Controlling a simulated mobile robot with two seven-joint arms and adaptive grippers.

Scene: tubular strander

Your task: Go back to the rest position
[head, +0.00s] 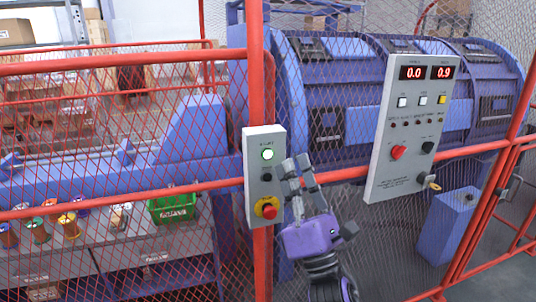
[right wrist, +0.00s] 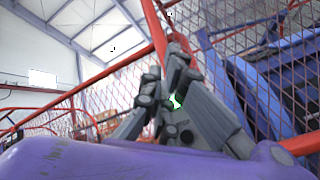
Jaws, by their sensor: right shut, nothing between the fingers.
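My right gripper (head: 299,172) is shut and empty. It is raised in front of the red fence post, just right of the small grey button box (head: 262,190). That box carries a lit green-white button, a black knob and a red emergency stop on yellow. In the right wrist view the closed fingers (right wrist: 176,60) point up towards the red post, with a green glow (right wrist: 175,101) showing between the finger links. I cannot tell whether the fingertips touch the box or the post. My left gripper is not in view.
A red mesh fence (head: 120,199) stands close in front. A larger control panel (head: 410,130) reading 0.0 and 0.9 hangs at right. Behind the mesh are the blue strander (head: 340,100), several spools (head: 68,224) and a green crate (head: 172,208). Grey floor is clear at lower right.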

